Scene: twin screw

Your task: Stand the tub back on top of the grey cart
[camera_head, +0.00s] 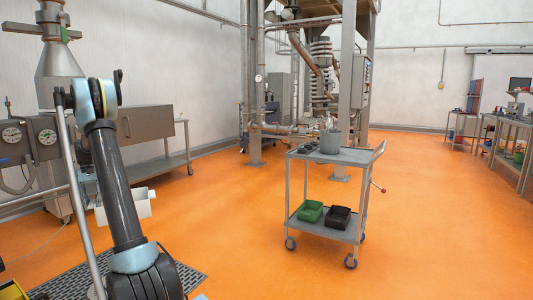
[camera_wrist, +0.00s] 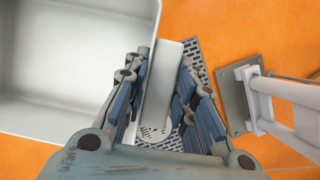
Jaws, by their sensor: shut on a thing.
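The tub (camera_wrist: 70,60) is a pale grey, open container that fills the upper left of the wrist view. Its inside faces the camera. My gripper (camera_wrist: 163,85) is shut at its right side, with a flat pale strip between the blue-padded fingers. The join between strip and tub is partly hidden by the left finger. The grey cart (camera_head: 340,155) stands on the floor right of centre, apart from my arm.
The cart's top holds a grey bucket (camera_head: 330,142) and several small dark items at its left. Its lower shelf holds a green bin (camera_head: 311,211) and a black bin (camera_head: 338,217). Orange floor lies clear between arm and cart. A dark grating (camera_head: 180,268) lies below.

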